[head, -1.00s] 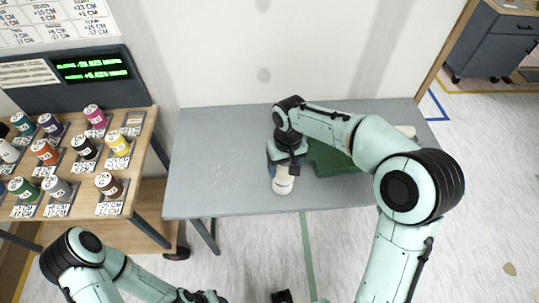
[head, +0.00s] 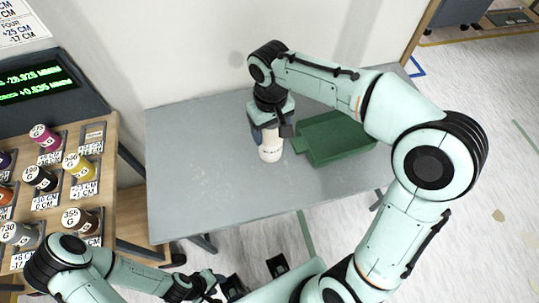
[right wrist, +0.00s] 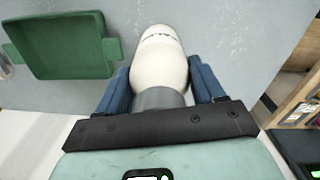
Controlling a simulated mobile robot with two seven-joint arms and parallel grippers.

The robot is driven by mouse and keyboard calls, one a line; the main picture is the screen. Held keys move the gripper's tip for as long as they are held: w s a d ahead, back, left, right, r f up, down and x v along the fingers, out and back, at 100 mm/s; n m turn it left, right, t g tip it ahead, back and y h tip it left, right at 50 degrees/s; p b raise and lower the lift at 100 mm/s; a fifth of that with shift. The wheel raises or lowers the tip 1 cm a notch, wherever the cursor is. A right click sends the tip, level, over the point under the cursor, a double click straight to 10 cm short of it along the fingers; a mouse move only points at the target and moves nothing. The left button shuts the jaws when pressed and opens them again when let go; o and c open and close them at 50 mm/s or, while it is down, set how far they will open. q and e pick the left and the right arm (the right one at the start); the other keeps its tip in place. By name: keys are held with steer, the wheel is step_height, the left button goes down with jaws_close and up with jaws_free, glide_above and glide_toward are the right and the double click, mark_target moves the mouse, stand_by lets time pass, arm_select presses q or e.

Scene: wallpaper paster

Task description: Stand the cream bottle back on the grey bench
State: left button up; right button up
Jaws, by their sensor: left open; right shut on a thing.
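The cream bottle (head: 270,151) is in my right gripper (head: 269,132), over the grey bench (head: 190,160) and left of the green tray. In the right wrist view the bottle (right wrist: 160,62) sits between the two blue fingers, its grey neck towards the palm and dark print on its body. The gripper is shut on it from above. The bottle hangs roughly upright, base down. I cannot tell whether its base touches the bench. My left gripper (head: 216,289) is open and empty low in the head view, in front of the bench.
A green tray (head: 340,138) lies on the bench just right of the bottle; it also shows in the wrist view (right wrist: 62,45). The bench's left part is clear. A wooden rack (head: 125,200) with several paint cans stands to the left. A pale wall runs behind the bench.

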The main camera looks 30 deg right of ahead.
mark_target(270, 154)
step_height(270, 154, down, 12)
steer(key=shift+w+f+b, duration=0.15)
steer(key=shift+f+b, duration=0.05)
steer(key=shift+b, duration=0.45)
steer(key=shift+f, duration=0.15)
steer(key=o, duration=1.4)
steer(key=shift+c, duration=0.2)
steer(key=shift+r, duration=0.4)
step_height(270, 154, up, 12)
steer(key=shift+f+p, duration=0.2)
steer(key=shift+p, duration=0.6)
